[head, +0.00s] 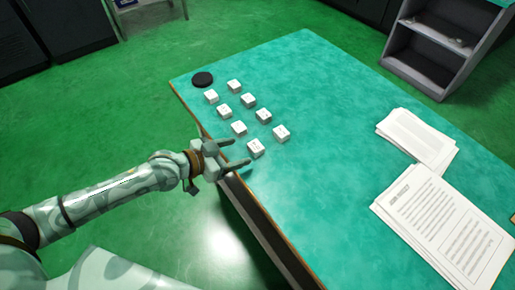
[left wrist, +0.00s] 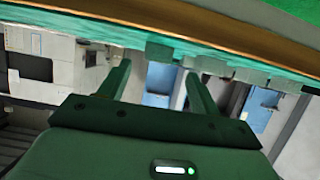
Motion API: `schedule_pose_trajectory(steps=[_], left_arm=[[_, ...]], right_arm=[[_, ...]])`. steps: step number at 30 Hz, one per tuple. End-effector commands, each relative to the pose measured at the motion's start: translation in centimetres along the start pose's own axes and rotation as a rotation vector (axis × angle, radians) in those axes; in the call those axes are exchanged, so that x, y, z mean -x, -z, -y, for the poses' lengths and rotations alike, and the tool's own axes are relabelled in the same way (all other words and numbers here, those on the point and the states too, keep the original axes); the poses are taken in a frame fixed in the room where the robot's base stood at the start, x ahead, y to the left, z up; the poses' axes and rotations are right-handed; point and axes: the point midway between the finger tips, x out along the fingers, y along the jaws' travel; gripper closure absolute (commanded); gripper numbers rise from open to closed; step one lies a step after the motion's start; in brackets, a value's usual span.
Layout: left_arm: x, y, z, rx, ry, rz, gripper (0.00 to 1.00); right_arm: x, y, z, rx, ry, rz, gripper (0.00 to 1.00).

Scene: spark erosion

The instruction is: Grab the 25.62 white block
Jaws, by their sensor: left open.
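Several small white blocks stand in two rows on the teal table (head: 330,110). The marks on their tops are too small to read, so I cannot tell which is 25.62. The nearest block (head: 256,148) is just right of my left gripper (head: 240,152), which is open and empty at the table's left edge. Another block (head: 239,128) stands just beyond its upper finger, and one (head: 281,133) is farther right. In the left wrist view, upside down, the open fingers (left wrist: 160,88) have nothing between them; a block (left wrist: 158,50) shows past them. My right gripper is not in view.
A black disc (head: 203,79) lies at the far end of the blocks. Paper stacks (head: 418,137) (head: 440,225) lie on the table's right side. A grey shelf unit (head: 435,45) stands behind the table. The middle of the table is clear.

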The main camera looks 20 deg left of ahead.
Motion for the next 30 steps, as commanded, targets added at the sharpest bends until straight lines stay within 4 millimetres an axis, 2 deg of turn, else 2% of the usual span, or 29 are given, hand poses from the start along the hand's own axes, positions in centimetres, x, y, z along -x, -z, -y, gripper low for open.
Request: schedule_pose_trajectory(steps=[1,8,15,23,24,30], left_arm=[[-0.9,-0.2,0.0,0.001,0.000,0.000,0.36],[-2.9,0.1,-0.1,0.000,0.000,-0.001,0.36],[-6.6,0.3,-0.3,0.001,0.000,0.001,0.36],[-7.0,0.5,-0.3,-0.002,0.001,0.002,0.36],[-7.0,0.5,-0.3,-0.002,0.001,0.002,0.39],[-7.0,0.5,-0.3,-0.002,0.001,0.002,0.91]], right_arm=[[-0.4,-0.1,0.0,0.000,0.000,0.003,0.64],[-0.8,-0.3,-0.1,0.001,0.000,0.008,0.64],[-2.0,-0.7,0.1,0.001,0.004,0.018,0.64],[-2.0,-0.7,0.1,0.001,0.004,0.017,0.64],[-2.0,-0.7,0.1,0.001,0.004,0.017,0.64],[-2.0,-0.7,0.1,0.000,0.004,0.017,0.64]])
